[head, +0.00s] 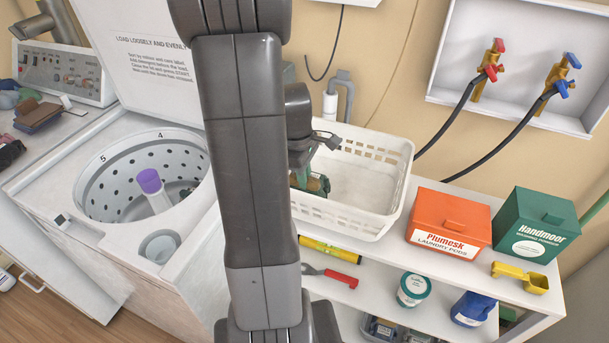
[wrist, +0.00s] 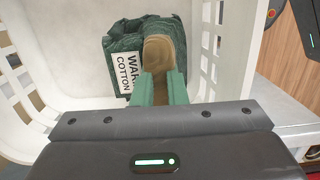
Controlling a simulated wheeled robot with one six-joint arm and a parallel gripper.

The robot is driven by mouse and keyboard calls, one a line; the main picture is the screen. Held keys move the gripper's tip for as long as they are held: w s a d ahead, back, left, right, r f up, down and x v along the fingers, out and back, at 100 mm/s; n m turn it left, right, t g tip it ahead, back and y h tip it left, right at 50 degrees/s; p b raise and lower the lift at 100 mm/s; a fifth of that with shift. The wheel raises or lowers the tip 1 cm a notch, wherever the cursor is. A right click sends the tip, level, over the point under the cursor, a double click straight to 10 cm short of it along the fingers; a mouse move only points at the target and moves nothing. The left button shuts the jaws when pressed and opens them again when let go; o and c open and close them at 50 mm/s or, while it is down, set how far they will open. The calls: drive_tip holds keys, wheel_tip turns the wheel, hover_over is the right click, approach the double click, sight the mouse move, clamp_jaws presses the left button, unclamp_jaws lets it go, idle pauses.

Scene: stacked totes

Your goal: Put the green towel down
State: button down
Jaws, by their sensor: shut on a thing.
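The green towel (wrist: 122,44) is a dark green folded bundle with a white label that reads "WAR..." and "COTTON". It is inside the white basket (wrist: 90,88), near the basket's far wall. A tan-brown piece (wrist: 158,52) stands out from its middle towards the wrist camera and looks like part of the bundle. My gripper (wrist: 160,82) has its green fingers shut on this piece. In the head view my arm hides much of the gripper, and only a bit of green and brown shows inside the basket (head: 384,189). I cannot tell whether the towel touches the basket floor.
The basket stands on a white shelf unit, with an orange pods box (head: 448,222) and a green powder box (head: 535,222) to its right. An open washer (head: 150,172) is at the left. Much of the basket's floor is bare.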

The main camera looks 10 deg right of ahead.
drive_tip(key=c, duration=1.5)
unclamp_jaws()
drive_tip(key=shift+o, duration=0.2)
drive_tip(key=shift+r+p, duration=0.4)
drive_tip(key=shift+r, duration=0.15)
wheel_tip(320, 180, up, 12)
drive_tip(key=a, duration=0.1)
drive_tip(key=shift+w, duration=0.4)
drive_tip(key=shift+a, duration=0.1)
drive_tip(key=f, duration=0.9)
drive_tip(key=d+f+b, duration=0.1)
drive_tip(key=f, duration=0.3)
drive_tip(key=shift+s+d+f, duration=0.1)
drive_tip(key=shift+s+f, duration=0.05)
drive_tip(key=shift+s, duration=0.25)
drive_tip(key=shift+r+p, duration=0.3)
drive_tip(key=shift+r, duration=0.15)
drive_tip(key=shift+f, duration=0.15)
